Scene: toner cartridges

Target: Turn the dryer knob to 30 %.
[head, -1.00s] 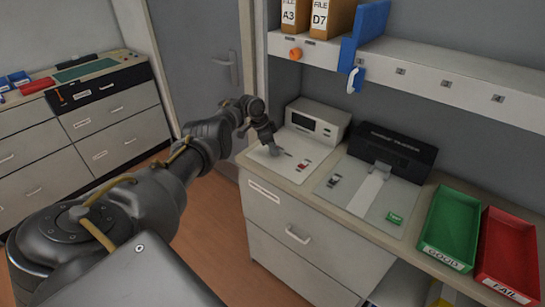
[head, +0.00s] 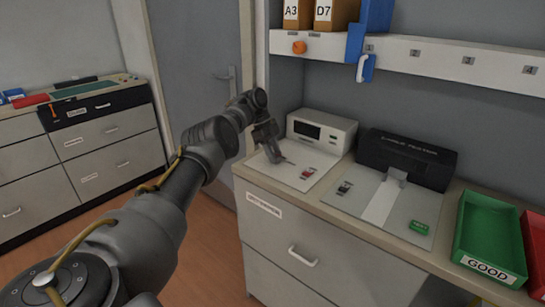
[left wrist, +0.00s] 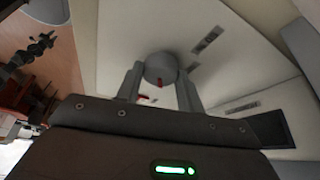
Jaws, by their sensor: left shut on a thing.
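The dryer (head: 342,132), a pale box with a dark display, stands at the back of a light panel (head: 288,180) on the counter. My left gripper (head: 275,158) points down over the left part of this panel. In the left wrist view, the round grey knob (left wrist: 160,66) with a small red mark sits between the two fingers of the left gripper (left wrist: 161,84), which is shut on it. In the head view the knob is hidden by the gripper. The knob's scale cannot be read. My right gripper is not in view.
A red switch (head: 308,173) sits on the panel right of the gripper. A dark tester (head: 408,158) with its board stands further right, then a green tray (head: 490,225) and a red tray (head: 537,240). A shelf (head: 440,55) with binders hangs above.

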